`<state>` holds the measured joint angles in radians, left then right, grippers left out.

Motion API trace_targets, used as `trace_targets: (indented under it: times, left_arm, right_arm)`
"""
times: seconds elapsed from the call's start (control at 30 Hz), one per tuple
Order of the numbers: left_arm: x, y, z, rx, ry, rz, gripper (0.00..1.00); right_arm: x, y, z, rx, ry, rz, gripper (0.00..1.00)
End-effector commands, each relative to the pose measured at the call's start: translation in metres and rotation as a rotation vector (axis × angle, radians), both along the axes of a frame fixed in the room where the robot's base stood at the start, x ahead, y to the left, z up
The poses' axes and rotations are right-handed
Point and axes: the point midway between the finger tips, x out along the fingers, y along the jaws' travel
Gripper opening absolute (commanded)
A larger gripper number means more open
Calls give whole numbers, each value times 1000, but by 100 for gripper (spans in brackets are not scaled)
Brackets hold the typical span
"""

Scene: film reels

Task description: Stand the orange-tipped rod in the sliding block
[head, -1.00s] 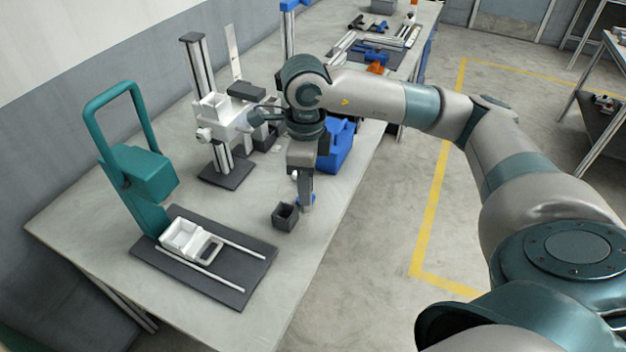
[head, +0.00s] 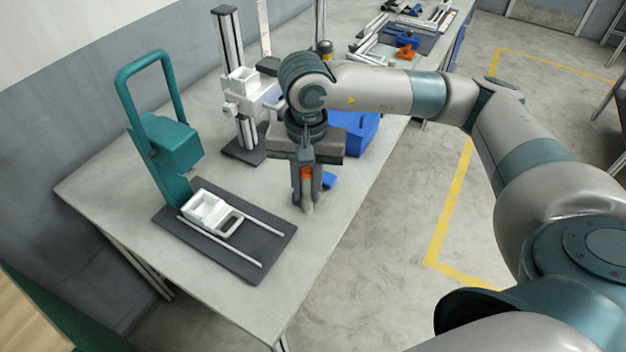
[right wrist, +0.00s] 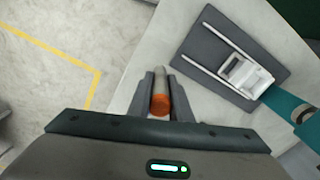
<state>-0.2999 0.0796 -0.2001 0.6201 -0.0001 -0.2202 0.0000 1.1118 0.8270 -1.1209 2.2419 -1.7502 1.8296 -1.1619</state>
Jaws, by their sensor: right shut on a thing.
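My right gripper (head: 306,200) is shut on the orange-tipped rod (head: 307,173), which stands upright with its orange end up between the fingers. The rod's grey lower part shows below the fingertips. In the right wrist view the orange end (right wrist: 160,104) lies between the two fingers (right wrist: 160,92). The white sliding block (head: 206,213) sits on two rails on a dark base plate (head: 247,268), to the left of the gripper in the head view. It also shows in the right wrist view (right wrist: 247,77). The rod is apart from the block. My left gripper is not in view.
A teal press with a looped handle (head: 172,150) stands at the rails' far end. A white device on a post (head: 246,95) and a blue bin (head: 358,130) stand behind my right gripper. The table's near right corner is clear.

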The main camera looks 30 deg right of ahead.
Motion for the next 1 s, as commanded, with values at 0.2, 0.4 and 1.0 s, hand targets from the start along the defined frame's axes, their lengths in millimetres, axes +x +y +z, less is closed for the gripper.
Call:
trace_targets:
  times: [0.2, 0.4, 1.0]
  left_arm:
    - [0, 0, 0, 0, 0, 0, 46]
    - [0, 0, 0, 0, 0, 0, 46]
    - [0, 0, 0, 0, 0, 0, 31]
  right_arm:
    - [-5, 12, -1, -3, -4, 347, 0]
    - [-9, 19, -2, -5, -5, 569, 0]
    - [-10, 21, -2, -6, -4, 659, 0]
